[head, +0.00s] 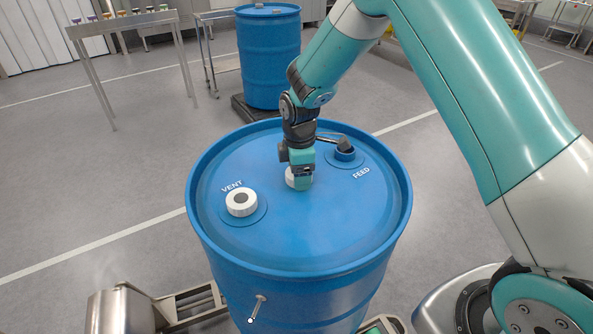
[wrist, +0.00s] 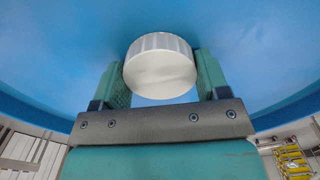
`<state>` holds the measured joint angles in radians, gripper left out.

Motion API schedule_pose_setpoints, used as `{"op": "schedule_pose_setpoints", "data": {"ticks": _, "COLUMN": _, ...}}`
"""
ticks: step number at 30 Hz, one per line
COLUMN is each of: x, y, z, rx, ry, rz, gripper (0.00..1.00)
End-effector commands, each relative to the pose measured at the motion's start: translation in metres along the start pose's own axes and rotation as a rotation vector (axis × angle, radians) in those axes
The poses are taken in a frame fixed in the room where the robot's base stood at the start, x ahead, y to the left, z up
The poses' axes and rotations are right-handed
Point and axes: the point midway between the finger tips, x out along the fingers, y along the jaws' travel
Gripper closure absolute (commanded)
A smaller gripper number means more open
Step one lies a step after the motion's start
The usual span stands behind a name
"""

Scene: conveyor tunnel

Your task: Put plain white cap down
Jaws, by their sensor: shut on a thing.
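The plain white cap (wrist: 160,68) sits between the two green fingers of my gripper (wrist: 161,85) in the wrist view. It has a ribbed side and a smooth face. In the head view my gripper (head: 301,172) is shut on the white cap (head: 291,180), low over the middle of the blue drum lid (head: 300,235). I cannot tell whether the cap touches the lid. Part of the cap is hidden by the gripper.
The front of the lid is clear. Another blue drum (head: 269,60) stands behind.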

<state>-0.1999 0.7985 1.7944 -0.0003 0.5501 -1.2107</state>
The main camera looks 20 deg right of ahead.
Motion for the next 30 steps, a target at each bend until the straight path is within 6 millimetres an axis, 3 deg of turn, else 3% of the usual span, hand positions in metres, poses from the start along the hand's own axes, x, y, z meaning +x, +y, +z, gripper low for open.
{"op": "schedule_pose_setpoints", "data": {"ticks": 9, "x": 0.003, "y": 0.0, "z": 0.0, "rx": 0.0, "ry": 0.0, "rz": 0.001, "gripper": 0.64}}
{"op": "schedule_pose_setpoints", "data": {"ticks": 10, "x": 0.003, "y": 0.001, "z": 0.0, "rx": 0.0, "ry": 0.001, "rz": 0.001, "gripper": 0.29}}
{"op": "schedule_pose_setpoints", "data": {"ticks": 13, "x": 0.002, "y": 0.001, "z": 0.0, "rx": 0.0, "ry": 0.001, "rz": 0.002, "gripper": 0.06}}
{"op": "schedule_pose_setpoints", "data": {"ticks": 24, "x": -0.004, "y": 0.001, "z": 0.0, "rx": 0.0, "ry": 0.001, "rz": 0.003, "gripper": 0.06}}
{"op": "schedule_pose_setpoints", "data": {"ticks": 30, "x": -0.039, "y": 0.002, "z": 0.0, "rx": 0.0, "ry": 0.003, "rz": 0.008, "gripper": 0.06}}
